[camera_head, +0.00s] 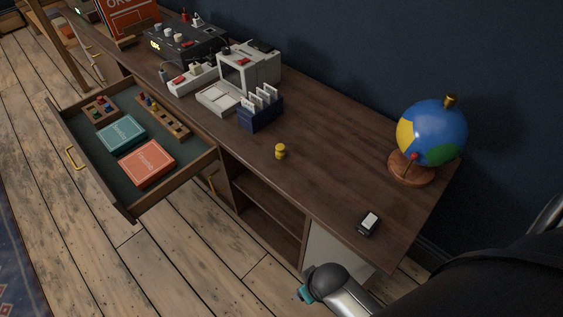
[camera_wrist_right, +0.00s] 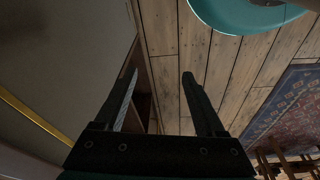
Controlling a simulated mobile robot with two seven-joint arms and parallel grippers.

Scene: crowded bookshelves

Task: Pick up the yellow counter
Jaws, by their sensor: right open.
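The yellow counter (camera_head: 280,151) is a small upright piece with a narrow waist. It stands alone on the dark wooden desktop (camera_head: 320,165), near its front edge, in the head view. The wrist view does not show it. My right gripper (camera_wrist_right: 159,75) is open, with nothing between its two dark fingers. Wooden floor and a dark cabinet side show beyond the fingers. In the head view, part of my arm shows at the lower right, below and well apart from the counter. My left gripper is not in view.
A blue card holder (camera_head: 260,114) stands behind and left of the counter. An open drawer (camera_head: 185,184) with boxes juts out at left. The desktop around the counter is clear.

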